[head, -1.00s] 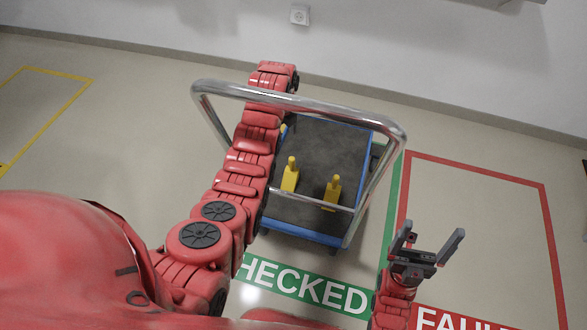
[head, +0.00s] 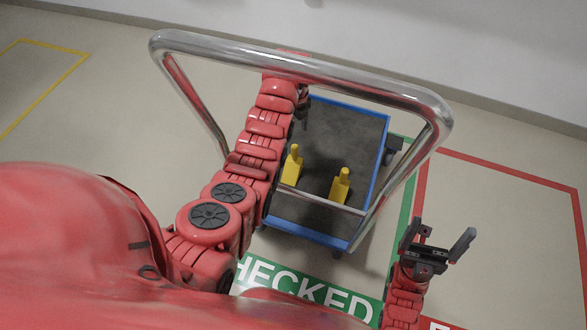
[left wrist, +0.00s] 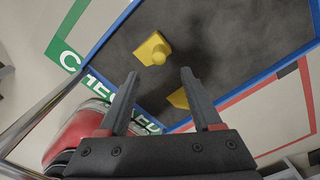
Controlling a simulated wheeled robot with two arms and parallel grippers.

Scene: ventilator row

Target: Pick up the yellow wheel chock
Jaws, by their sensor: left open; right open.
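Two yellow wheel chocks stand upright on the dark deck of a blue-edged cart: a left one (head: 292,166) and a right one (head: 340,187). In the left wrist view, one chock (left wrist: 152,48) shows ahead of the fingers. The other (left wrist: 178,98) is partly hidden by a finger. My left gripper (left wrist: 159,73) is open and empty above the deck, apart from both chocks. In the head view it is mostly hidden behind its arm and the cart handle. My right gripper (head: 440,235) is open and empty, right of the cart.
The cart's chrome handle (head: 300,67) arches over my left arm. The cart deck (head: 340,130) is bare beyond the chocks. A green floor marking (head: 310,292) reads CHECKED, and a red-outlined area (head: 500,180) lies to the right. The floor there is clear.

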